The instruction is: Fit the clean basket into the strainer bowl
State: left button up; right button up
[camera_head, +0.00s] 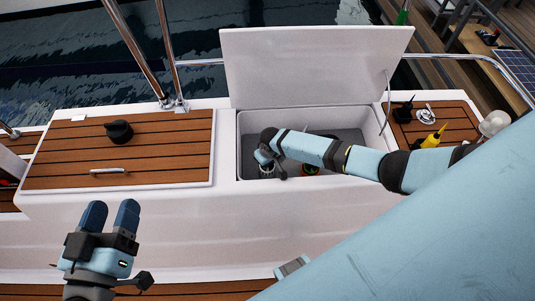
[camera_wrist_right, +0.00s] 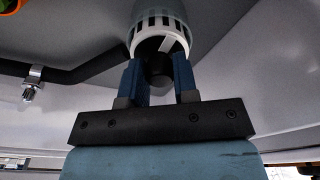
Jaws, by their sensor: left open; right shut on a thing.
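In the right wrist view, a white slotted basket (camera_wrist_right: 148,22) shows above my right gripper (camera_wrist_right: 158,66). Its two blue fingers are shut on a dark knob-like part below the white ring. A grey rounded body shows behind the basket; whether the basket sits inside it I cannot tell. In the head view, my right gripper (camera_head: 265,156) is low inside the open locker (camera_head: 240,140), over a small pale round thing (camera_head: 266,171), probably the strainer bowl, largely hidden. My left gripper (camera_head: 111,214) is open and empty in front of the white cockpit side.
The white lid (camera_head: 312,62) stands raised behind the locker. An orange and green item (camera_head: 310,168) lies inside, partly under my arm. A black round fitting (camera_head: 119,131) sits on the left teak. A yellow bottle (camera_head: 434,137) and a metal fitting (camera_head: 426,114) are on the right teak.

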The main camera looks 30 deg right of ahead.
jog(key=shift+r+p, duration=1.7)
jog(key=shift+p, duration=0.25)
jog(key=shift+p, duration=0.6)
dwell(0.7)
jog(key=shift+f+b, duration=1.35)
jog(key=shift+f, duration=0.4)
jog(key=o, duration=1)
